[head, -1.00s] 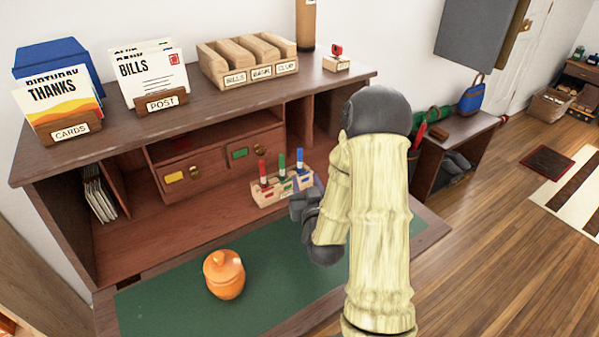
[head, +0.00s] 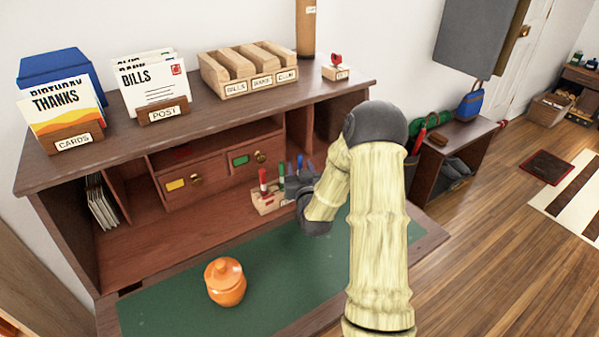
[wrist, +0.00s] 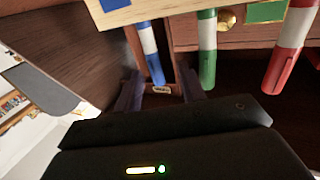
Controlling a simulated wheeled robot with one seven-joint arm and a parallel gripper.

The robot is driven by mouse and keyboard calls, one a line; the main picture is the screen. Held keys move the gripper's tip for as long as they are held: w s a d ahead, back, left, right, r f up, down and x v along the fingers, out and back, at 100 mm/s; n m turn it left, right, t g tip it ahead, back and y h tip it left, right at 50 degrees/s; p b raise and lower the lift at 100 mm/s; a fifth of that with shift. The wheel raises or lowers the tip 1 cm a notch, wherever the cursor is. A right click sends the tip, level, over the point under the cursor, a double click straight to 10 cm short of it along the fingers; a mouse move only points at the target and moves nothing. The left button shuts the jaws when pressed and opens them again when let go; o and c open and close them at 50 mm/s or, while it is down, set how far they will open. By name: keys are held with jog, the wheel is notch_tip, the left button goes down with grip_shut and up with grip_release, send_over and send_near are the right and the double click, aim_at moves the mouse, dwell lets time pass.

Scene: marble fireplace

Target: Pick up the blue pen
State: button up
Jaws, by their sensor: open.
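The blue pen (head: 299,160) stands upright at the right end of a small wooden pen holder (head: 264,203), beside a green pen (head: 281,178) and a red pen (head: 262,180). My gripper (head: 297,172) is open and empty at the holder's right side, partly hiding the blue pen. The wrist view is turned over, so the pens hang down from the holder (wrist: 160,8). There, the blue and white pen (wrist: 149,45) has its blue end between the two fingertips of my gripper (wrist: 160,78). I cannot tell whether they touch it.
An orange lidded jar (head: 225,282) stands on the green desk mat (head: 165,306). The desk's drawers (head: 190,185) are behind the pen holder, and its upper shelf (head: 200,125) carries cards, letters and a wooden sorter.

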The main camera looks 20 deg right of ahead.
aim_at(301, 161)
jog(key=w, duration=0.1)
jog(key=w+d, duration=0.1)
jog(key=w, duration=0.2)
jog(key=shift+d+r+p, duration=0.2)
jog(key=shift+r+p, duration=0.15)
jog(key=shift+w, duration=0.45)
jog(key=shift+c, duration=0.2)
grip_shut()
